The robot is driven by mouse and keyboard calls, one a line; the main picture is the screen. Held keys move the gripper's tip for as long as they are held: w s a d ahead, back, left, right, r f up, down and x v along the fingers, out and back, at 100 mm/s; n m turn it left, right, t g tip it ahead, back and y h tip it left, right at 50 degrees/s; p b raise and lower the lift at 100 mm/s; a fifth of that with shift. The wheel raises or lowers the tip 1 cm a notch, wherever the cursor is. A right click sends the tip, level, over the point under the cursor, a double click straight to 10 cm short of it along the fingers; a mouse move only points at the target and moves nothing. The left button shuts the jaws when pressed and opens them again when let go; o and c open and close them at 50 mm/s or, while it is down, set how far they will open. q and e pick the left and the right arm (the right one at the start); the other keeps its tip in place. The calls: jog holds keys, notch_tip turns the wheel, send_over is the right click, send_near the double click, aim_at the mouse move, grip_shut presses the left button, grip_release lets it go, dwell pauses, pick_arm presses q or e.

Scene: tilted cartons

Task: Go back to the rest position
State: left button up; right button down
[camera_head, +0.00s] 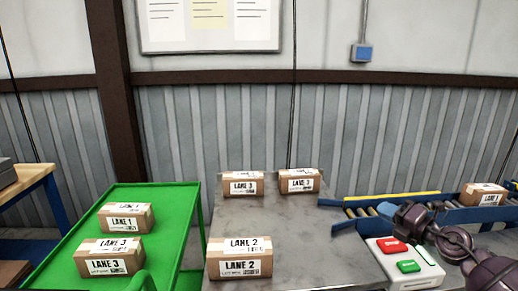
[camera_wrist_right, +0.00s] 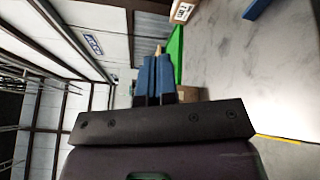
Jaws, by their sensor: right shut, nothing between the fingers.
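My right gripper (camera_head: 386,209) is above the right side of the table in the head view, over the control box and apart from the cartons. In the right wrist view its two blue fingers (camera_wrist_right: 154,76) are together with nothing between them. My left gripper is not in view. Two Lane 3 cartons (camera_head: 243,183) (camera_head: 300,180) stand at the back of the grey table (camera_head: 300,235), and a Lane 2 carton (camera_head: 239,258) stands at its front left.
A green cart (camera_head: 165,205) holds a Lane 1 carton (camera_head: 126,218) and a Lane 3 carton (camera_head: 108,257). A conveyor (camera_head: 352,211) carries a Lane 1 carton (camera_head: 483,194) at right. The control box (camera_head: 408,265) has red and green buttons. The table's middle is clear.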

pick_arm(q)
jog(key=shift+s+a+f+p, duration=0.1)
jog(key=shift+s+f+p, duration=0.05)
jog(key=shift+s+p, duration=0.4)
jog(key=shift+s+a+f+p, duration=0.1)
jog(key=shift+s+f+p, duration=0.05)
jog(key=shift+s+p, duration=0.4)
pick_arm(e)
jog(key=s+a+f+m+g+h, duration=0.1)
jog(key=s+f+m+h, duration=0.2)
jog(key=s+f+m, duration=0.6)
jog(key=s+a+f+m+g+h, duration=0.1)
jog(key=s+a+f+m+h, duration=0.1)
jog(key=s+f+m, duration=0.7)
jog(key=s+a+f+m+g+h, duration=0.2)
jog(key=s+f+m, duration=0.7)
jog(key=s, duration=1.2)
jog(key=shift+s+a+f+m+h, duration=0.25)
jog(key=shift+f+h, duration=0.3)
jog(key=shift+h, duration=0.65)
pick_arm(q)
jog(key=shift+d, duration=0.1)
pick_arm(e)
jog(key=shift+d, duration=0.1)
